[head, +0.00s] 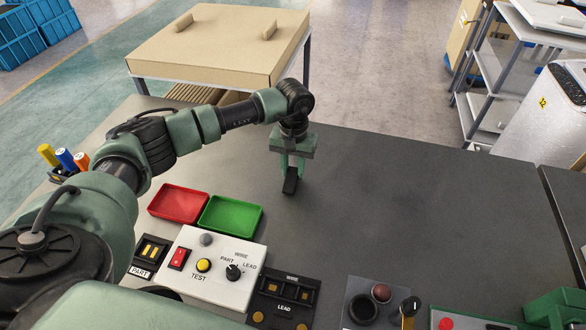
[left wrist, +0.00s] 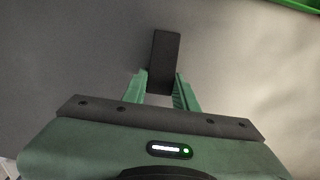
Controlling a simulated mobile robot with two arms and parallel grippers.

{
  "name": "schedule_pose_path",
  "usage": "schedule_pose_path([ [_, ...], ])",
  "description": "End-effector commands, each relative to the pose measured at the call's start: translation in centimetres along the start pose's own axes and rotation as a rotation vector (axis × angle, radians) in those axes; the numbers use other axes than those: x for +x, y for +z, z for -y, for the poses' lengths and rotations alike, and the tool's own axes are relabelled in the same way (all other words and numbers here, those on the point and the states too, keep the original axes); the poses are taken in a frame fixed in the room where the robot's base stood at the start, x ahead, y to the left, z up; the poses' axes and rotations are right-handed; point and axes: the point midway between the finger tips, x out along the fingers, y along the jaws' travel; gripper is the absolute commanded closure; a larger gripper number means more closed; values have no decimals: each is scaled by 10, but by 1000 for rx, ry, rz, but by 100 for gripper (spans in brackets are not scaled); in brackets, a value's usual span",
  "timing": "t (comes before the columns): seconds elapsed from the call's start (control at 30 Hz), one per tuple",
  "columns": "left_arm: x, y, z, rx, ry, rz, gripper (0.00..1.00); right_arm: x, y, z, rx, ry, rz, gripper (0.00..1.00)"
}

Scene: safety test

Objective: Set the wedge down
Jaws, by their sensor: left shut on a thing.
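The wedge (head: 290,184) is a small, dark, blocky piece over the grey table, right of the green tray. My left gripper (head: 291,171) points down and is shut on it. In the left wrist view the wedge (left wrist: 165,55) shows as a dark block between the two green fingertips (left wrist: 161,80) and sticks out past them. I cannot tell whether its lower end touches the table.
A red tray (head: 179,204) and a green tray (head: 230,216) lie left of the wedge. The grey table (head: 420,200) is clear to the right.

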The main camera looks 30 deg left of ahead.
Motion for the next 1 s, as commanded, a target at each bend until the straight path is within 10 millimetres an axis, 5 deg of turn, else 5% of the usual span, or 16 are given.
schedule_pose_path([
  [0.4, 10, 0, 0, 0, 0, -1, 100, 3, 5, 4, 1, -4, 8, 64],
  [0.43, 9, 0, 0, 0, 0, -1, 66, 2, 5, 4, 1, -4, 8, 64],
  [0.5, 9, 0, 0, 0, 0, -1, 50, 2, 5, 4, 1, -4, 8, 64],
  [1.0, -8, -2, 0, 1, 2, -5, 50, 4, 3, 3, 2, -3, 5, 64],
])
